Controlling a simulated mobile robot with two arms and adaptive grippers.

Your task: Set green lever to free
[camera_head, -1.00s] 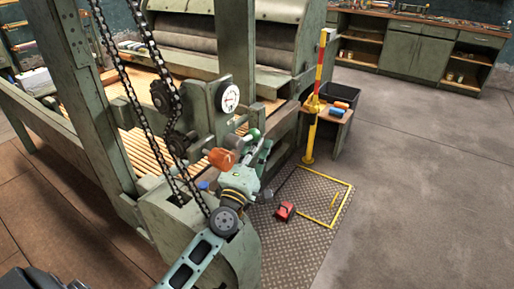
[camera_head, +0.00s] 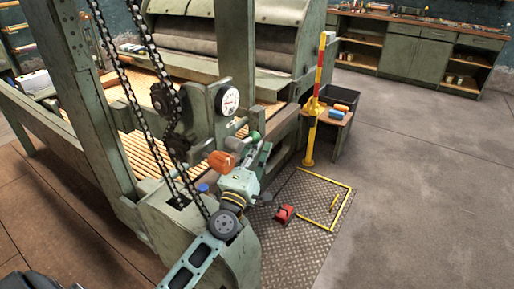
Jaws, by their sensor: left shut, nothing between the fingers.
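The green lever shows as a green round knob (camera_head: 255,136) on a grey rod at the side of the machine, below the white dial. My left gripper (camera_head: 264,149) is shut and empty. Its fingers point up and away, close beside the knob on its lower right. I cannot tell whether they touch the lever. The wrist and gripper body hide the lower part of the lever area. Any marking for the free position is too small to read. My right gripper is not in view.
An orange knob (camera_head: 222,160) sits just left of my gripper, and a blue button (camera_head: 203,188) lower left. Chains (camera_head: 128,92) hang nearby. A yellow-red post (camera_head: 312,120) and a red pedal (camera_head: 285,214) on a floor plate stand right. Open floor lies far right.

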